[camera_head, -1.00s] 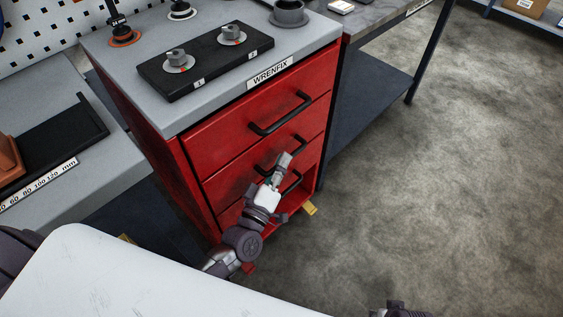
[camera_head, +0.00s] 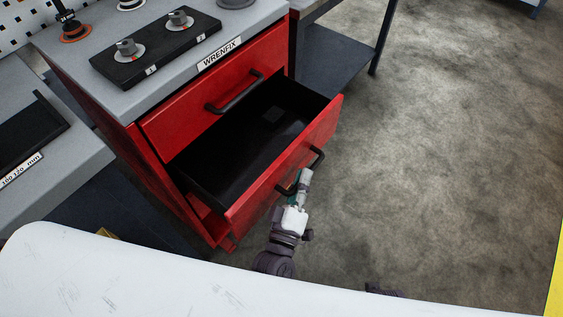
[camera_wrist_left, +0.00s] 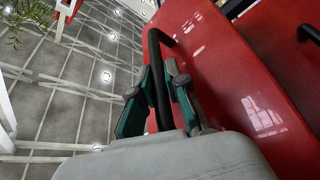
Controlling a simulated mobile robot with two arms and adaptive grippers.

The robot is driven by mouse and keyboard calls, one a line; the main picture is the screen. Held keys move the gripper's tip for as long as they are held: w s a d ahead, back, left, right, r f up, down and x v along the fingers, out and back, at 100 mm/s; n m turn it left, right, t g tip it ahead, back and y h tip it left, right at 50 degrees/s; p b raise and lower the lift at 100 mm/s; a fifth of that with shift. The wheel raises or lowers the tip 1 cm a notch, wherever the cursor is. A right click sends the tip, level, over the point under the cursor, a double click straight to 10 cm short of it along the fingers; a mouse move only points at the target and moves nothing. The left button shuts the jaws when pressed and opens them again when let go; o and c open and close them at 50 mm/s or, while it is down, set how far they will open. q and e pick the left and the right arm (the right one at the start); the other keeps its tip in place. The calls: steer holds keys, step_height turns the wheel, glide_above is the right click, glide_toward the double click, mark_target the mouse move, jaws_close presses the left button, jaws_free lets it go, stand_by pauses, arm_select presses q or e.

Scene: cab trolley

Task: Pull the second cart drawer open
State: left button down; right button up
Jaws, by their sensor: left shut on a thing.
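The red cart (camera_head: 150,150) stands at the left in the head view, with a grey top. Its second drawer (camera_head: 324,126) is pulled well out, and its black inside shows, empty but for a small pale patch on the floor of it. The top drawer (camera_head: 190,103) is shut. My left gripper (camera_head: 301,182) is at the second drawer's black handle (camera_head: 317,158). In the left wrist view my left gripper (camera_wrist_left: 158,100) has its green-padded fingers on both sides of the handle bar (camera_wrist_left: 154,60), shut on it. My right gripper is not identifiable in view.
A black block with two grey knobs (camera_head: 160,50) sits on the cart top. A grey bench (camera_head: 60,160) stands at left, a dark-legged table (camera_head: 335,55) behind right. The concrete floor (camera_head: 450,150) at right is clear. A yellow edge shows far right.

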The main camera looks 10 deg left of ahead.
arm_select(q)
steer(key=shift+s+d, duration=0.45)
steer(key=shift+d, duration=0.45)
steer(key=shift+s+d, duration=0.5)
steer(key=shift+d, duration=0.35)
steer(key=shift+s+d, duration=0.45)
steer(key=shift+d, duration=0.45)
steer(key=c, duration=1.2)
jaws_free()
steer(key=v, duration=1.2)
steer(key=shift+f, duration=0.1)
